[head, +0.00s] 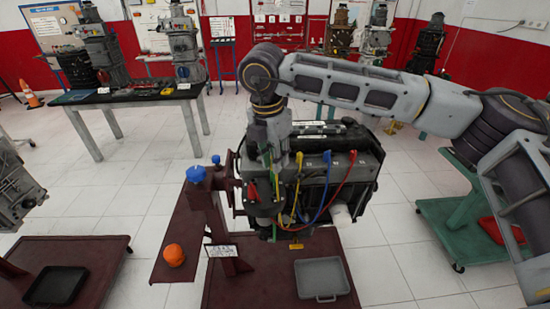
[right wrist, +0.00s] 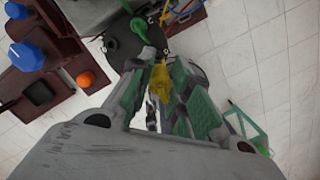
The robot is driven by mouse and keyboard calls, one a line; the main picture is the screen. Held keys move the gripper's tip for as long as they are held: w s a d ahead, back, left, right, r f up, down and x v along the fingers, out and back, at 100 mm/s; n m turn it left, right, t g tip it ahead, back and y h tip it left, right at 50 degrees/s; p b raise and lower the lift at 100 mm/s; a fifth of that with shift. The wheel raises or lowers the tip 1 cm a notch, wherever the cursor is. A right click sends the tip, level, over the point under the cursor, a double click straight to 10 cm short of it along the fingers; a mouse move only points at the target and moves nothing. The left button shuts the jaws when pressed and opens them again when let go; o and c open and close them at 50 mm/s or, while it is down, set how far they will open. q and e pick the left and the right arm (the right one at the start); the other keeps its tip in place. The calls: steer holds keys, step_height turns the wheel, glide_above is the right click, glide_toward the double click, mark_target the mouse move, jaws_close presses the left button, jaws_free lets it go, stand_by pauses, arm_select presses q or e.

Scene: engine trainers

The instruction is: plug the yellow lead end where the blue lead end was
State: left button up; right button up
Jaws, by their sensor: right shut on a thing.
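My right gripper (right wrist: 160,85) points down over the front left of the engine (head: 350,185). Its green-padded fingers are shut on the yellow lead end (right wrist: 162,83). In the head view my wrist and gripper hide much of that corner. A round dark cap (right wrist: 152,42) with a green hooked lead end (right wrist: 140,28) lies just past the fingertips. The blue lead (head: 326,185) runs from the engine's top edge down towards that corner; its lower end is unclear. It also shows in the right wrist view (right wrist: 187,14). My left gripper is out of view.
A red lead (head: 340,190) curves down the engine front. The maroon stand carries a blue knob (head: 195,174), an orange cap (head: 173,255) and a grey tray (head: 322,278). A green cart (head: 450,215) stands at the right. Floor between the stands is clear.

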steer(key=shift+r, duration=0.1)
steer(key=shift+r, duration=0.9)
steer(key=shift+w+a, duration=0.1)
steer(key=shift+w, duration=0.05)
steer(key=w+a+p, duration=0.1)
steer(key=w+a, duration=0.5)
stand_by(1.0)
steer(key=shift+a+f, duration=0.1)
steer(key=shift+f, duration=0.1)
steer(key=shift+w+f+b, duration=0.1)
steer(key=shift+f+b, duration=1.7)
steer(key=shift+f, duration=0.3)
